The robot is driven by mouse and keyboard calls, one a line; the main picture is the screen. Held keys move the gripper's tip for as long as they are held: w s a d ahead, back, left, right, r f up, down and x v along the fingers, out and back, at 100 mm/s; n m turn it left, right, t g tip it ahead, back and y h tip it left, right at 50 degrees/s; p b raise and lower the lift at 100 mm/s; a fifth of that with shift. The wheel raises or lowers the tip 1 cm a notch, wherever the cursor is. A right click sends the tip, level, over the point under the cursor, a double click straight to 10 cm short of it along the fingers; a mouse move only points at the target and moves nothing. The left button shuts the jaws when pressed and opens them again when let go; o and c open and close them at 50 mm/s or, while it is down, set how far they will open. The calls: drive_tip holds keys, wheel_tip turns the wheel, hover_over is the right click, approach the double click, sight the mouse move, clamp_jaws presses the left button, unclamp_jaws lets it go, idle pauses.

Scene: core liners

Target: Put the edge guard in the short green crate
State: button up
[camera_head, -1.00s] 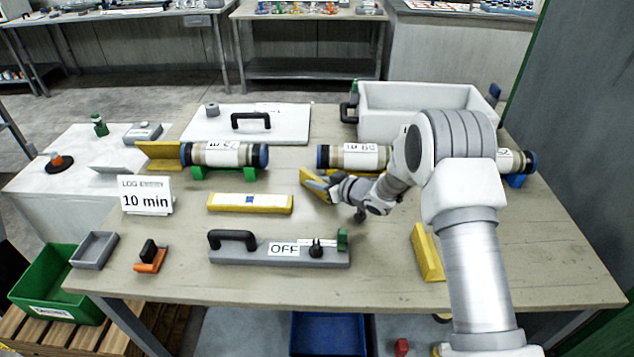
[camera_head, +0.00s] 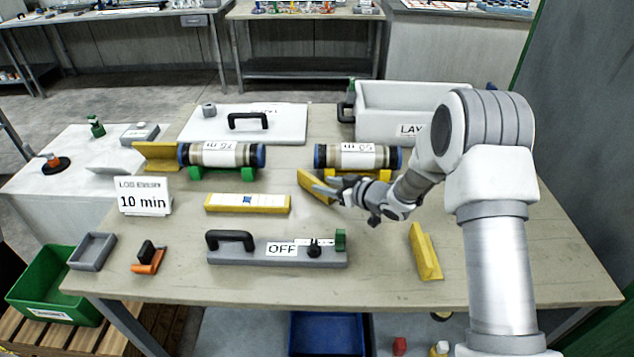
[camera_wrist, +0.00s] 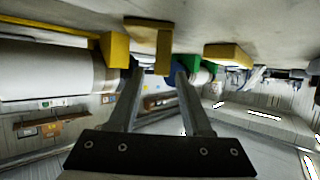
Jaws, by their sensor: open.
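Yellow angle-shaped pieces that look like edge guards lie on the workbench. One yellow angle piece (camera_head: 314,186) is at the middle, just left of my gripper (camera_head: 338,190). In the wrist view, which appears upside down, its upright flange (camera_wrist: 163,48) shows between and beyond the fingers of my gripper (camera_wrist: 158,72). The fingers are apart and empty; I cannot tell whether they touch it. Another yellow angle piece (camera_head: 425,252) lies at the right front, and one (camera_head: 157,155) stands at the left core tube. The green crate (camera_head: 55,290) is low at the left, on a pallet.
Core tubes (camera_head: 222,155) (camera_head: 357,157) rest on supports behind my gripper. A sign (camera_head: 143,196) and grey tray (camera_head: 92,251) stand left.

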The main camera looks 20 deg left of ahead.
drive_tip(key=v, duration=0.6)
drive_tip(key=shift+s+d, duration=0.15)
drive_tip(key=shift+d, duration=0.1)
